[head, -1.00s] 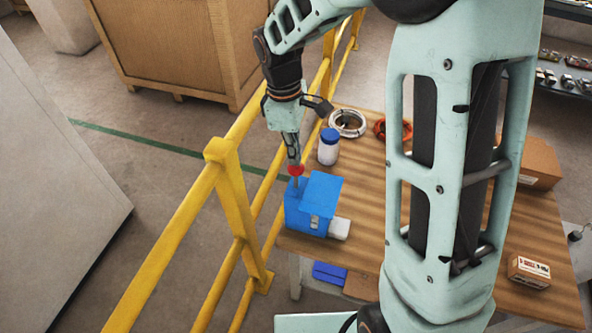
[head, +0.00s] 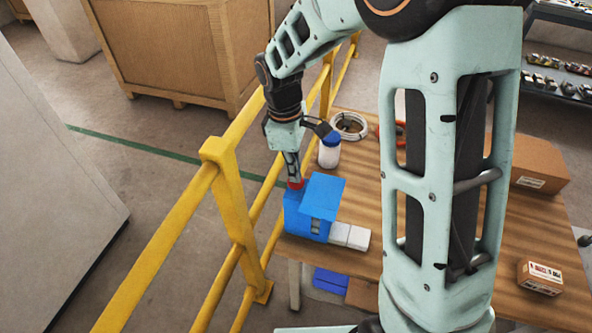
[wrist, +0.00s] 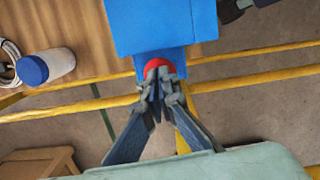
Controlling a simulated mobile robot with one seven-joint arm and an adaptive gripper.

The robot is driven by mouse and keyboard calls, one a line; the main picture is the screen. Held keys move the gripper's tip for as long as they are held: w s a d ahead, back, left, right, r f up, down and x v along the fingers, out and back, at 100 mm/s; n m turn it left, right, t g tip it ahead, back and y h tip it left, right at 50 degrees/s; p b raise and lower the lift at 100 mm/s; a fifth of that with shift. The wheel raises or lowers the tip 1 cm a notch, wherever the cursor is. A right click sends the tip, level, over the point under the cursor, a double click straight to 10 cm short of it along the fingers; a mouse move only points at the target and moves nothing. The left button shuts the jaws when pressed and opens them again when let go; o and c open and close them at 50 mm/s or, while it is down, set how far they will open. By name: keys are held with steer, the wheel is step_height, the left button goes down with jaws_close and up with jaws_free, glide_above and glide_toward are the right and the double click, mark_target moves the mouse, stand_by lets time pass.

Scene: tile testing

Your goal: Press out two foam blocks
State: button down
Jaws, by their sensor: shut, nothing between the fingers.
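A blue dispenser box (head: 322,191) stands at the near left corner of the wooden table; it also shows in the wrist view (wrist: 160,25). A red knob (wrist: 158,65) sits low at its left part. My gripper (head: 294,178) is shut and empty, pointing down with its fingertips at the knob, seemingly touching it; the wrist view shows the closed fingertips (wrist: 160,78) right against the red. Two white blocks, the foam blocks, lie end to end at the dispenser's front right: one nearer the box (head: 340,233) and one farther out (head: 358,238).
A white bottle with blue cap (head: 328,153) stands behind the dispenser, near a pale coil (head: 350,126). A yellow railing (head: 228,195) runs close along the table's left side. Cardboard boxes (head: 538,165) (head: 540,277) lie at the right.

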steer(key=shift+a+p, duration=0.15)
steer(key=shift+p, duration=0.15)
steer(key=a, duration=0.1)
steer(key=a+p, duration=0.1)
steer(key=shift+w+a+r, duration=0.35)
steer(key=shift+r, duration=0.15)
step_height(320, 180, up, 12)
steer(key=a, duration=0.1)
steer(key=shift+w+a, duration=0.15)
steer(key=shift+w, duration=0.05)
stand_by(1.1)
